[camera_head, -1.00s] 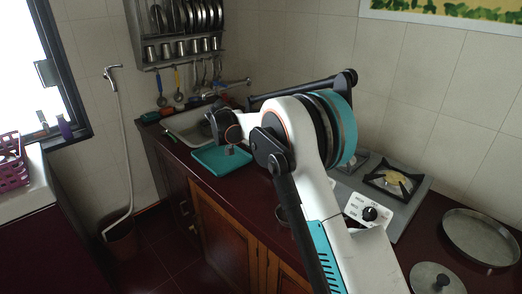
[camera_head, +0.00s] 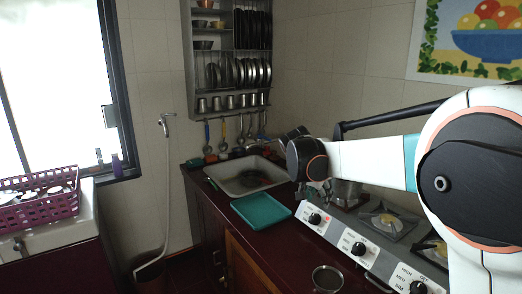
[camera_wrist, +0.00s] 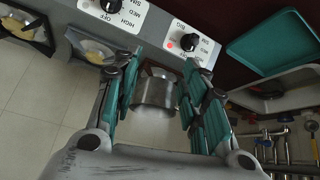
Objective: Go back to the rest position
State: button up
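My gripper (camera_wrist: 160,68) is open in the wrist view, with its teal fingers spread apart. A metal pot (camera_wrist: 155,92) shows between the fingers but seems to stand beyond them at the stove, with gaps on both sides. In the head view, my arm is folded up at the right, with the forearm reaching left above the stove. The gripper hangs low by the wrist and is mostly hidden there. The pot (camera_head: 346,193) shows at the far end of the stove (camera_head: 340,228), partly behind my wrist.
A teal tray (camera_head: 261,210) lies empty on the dark red counter before the sink (camera_head: 237,184). A metal cup (camera_head: 327,279) stands at the counter's front. A dish rack (camera_head: 232,95) hangs on the wall. A pink basket (camera_head: 38,207) is at the left.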

jog(key=s+d+r+n+y, duration=0.15)
jog(key=s+r, duration=0.25)
jog(key=s, duration=0.6)
jog(key=s+f+n+t+y, duration=0.1)
jog(key=s+f+n, duration=0.2)
jog(key=s, duration=1.1)
jog(key=s+f+n+t+y, duration=0.1)
jog(key=s+f+n+y, duration=0.1)
jog(key=s, duration=1.2)
jog(key=shift+d+f+n, duration=0.2)
jog(key=shift+f+n, duration=0.45)
jog(key=shift+f, duration=0.1)
